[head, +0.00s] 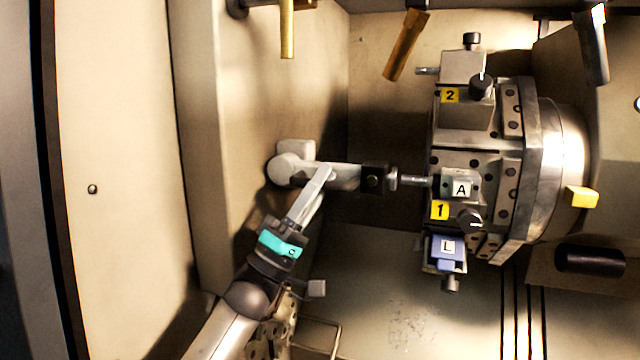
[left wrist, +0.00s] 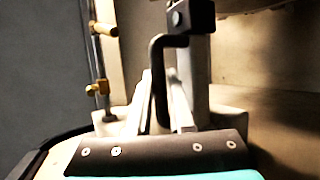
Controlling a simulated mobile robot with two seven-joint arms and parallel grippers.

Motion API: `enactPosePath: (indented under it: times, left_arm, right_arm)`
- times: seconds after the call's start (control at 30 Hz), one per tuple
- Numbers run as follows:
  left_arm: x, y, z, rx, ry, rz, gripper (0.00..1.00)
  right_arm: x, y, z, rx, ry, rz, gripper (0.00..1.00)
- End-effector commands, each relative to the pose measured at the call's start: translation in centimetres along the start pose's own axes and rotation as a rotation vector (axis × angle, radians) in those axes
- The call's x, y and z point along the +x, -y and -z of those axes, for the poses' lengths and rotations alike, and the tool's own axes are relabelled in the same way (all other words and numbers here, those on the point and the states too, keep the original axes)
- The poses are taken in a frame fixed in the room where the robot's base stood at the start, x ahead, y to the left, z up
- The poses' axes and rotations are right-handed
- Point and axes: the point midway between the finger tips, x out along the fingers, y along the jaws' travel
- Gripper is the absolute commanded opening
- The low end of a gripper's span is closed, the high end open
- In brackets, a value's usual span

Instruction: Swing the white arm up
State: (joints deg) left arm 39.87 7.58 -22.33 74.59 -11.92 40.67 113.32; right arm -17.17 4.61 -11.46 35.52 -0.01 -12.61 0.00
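The white arm (head: 345,177) reaches from a rounded pivot (head: 290,168) on the left wall toward the turret, level across the head view. A dark block (head: 375,178) and a thin tip are at its right end, close to the turret. In the left wrist view the arm (left wrist: 194,72) stands beside a black bent handle (left wrist: 157,65). My left gripper (head: 326,172), with a teal band, comes up from below. Its fingers (left wrist: 160,85) lie on both sides of the handle and look shut on it. The fingertips partly cover the arm. My right gripper is not in view.
The turret (head: 520,150) at right carries tool blocks labelled 2 (head: 466,75), 1 and A, and a blue block L (head: 449,247). Brass nozzles (head: 405,45) hang at the top. The left wall (head: 215,110) is close to the pivot. The floor below the arm is mostly clear.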

Motion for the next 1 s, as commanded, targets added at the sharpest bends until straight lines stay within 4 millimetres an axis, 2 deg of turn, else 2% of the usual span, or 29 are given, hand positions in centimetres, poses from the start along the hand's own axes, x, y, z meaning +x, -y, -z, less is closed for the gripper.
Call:
enactPosePath:
  times: [0.03, 0.1, 1.0]
  left_arm:
    - [-0.03, 0.01, -0.01, 0.0, 0.0, 0.0, 0.06]
    - [-0.03, 0.01, -0.01, 0.0, 0.0, 0.0, 0.0]
    - [-0.08, 0.05, -0.03, 0.0, 0.001, 0.002, 0.0]
  right_arm:
    - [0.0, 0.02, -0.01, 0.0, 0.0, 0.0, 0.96]
    - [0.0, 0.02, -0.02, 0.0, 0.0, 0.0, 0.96]
    - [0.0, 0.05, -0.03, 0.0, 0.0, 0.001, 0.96]
